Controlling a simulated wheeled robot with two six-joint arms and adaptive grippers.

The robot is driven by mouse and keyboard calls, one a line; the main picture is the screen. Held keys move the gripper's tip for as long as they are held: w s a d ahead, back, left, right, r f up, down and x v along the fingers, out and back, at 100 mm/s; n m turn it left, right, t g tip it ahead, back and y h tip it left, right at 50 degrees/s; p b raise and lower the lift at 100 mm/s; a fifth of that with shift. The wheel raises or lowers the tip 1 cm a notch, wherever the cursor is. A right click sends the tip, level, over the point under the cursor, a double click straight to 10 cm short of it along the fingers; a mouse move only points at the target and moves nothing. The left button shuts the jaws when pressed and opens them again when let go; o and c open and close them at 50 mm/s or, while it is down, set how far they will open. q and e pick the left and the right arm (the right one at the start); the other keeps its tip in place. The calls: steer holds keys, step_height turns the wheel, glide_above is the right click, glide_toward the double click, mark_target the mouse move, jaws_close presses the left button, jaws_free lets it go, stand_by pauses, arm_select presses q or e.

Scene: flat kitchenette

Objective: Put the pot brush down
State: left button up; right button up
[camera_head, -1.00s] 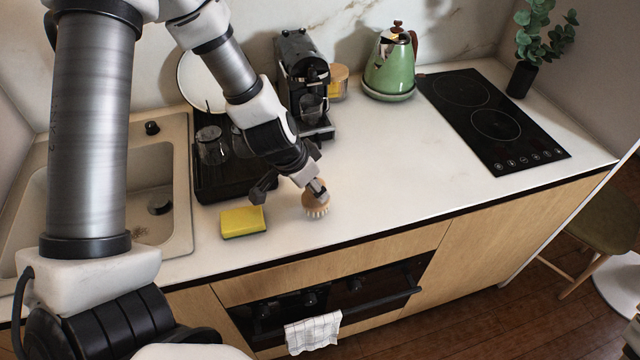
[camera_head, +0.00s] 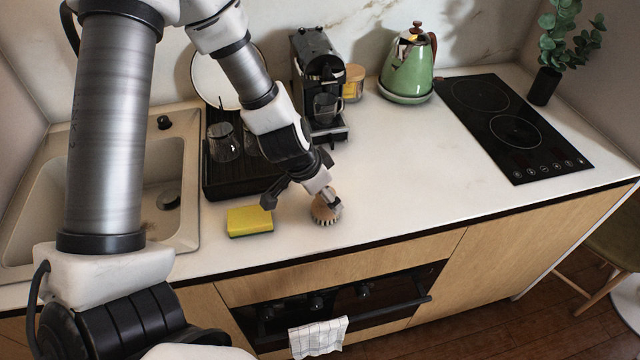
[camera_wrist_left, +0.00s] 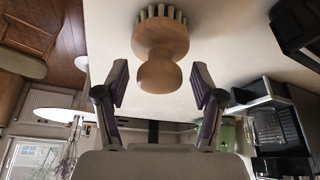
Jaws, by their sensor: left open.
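The pot brush (camera_head: 326,211) has a round pale wooden body and dark-tipped bristles. In the head view it appears to rest bristles-down on the white counter, right of the sponge. My left gripper (camera_head: 299,194) is just above and beside it, one finger overlapping the brush in the picture. In the left wrist view the brush (camera_wrist_left: 160,48) is centred, its knob toward me and between the open fingertips (camera_wrist_left: 160,84), with a gap on each side. My right gripper is not in view.
A yellow sponge (camera_head: 250,221) lies left of the brush. A black drying tray (camera_head: 228,182) with glasses, a coffee machine (camera_head: 320,85) and a green kettle (camera_head: 406,68) stand behind. A black hob (camera_head: 515,130) is at right. The counter (camera_head: 420,170) between is clear.

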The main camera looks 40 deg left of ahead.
arm_select(q)
steer(key=p+v, duration=1)
steer(key=v, duration=0.2)
steer(key=shift+w, duration=0.15)
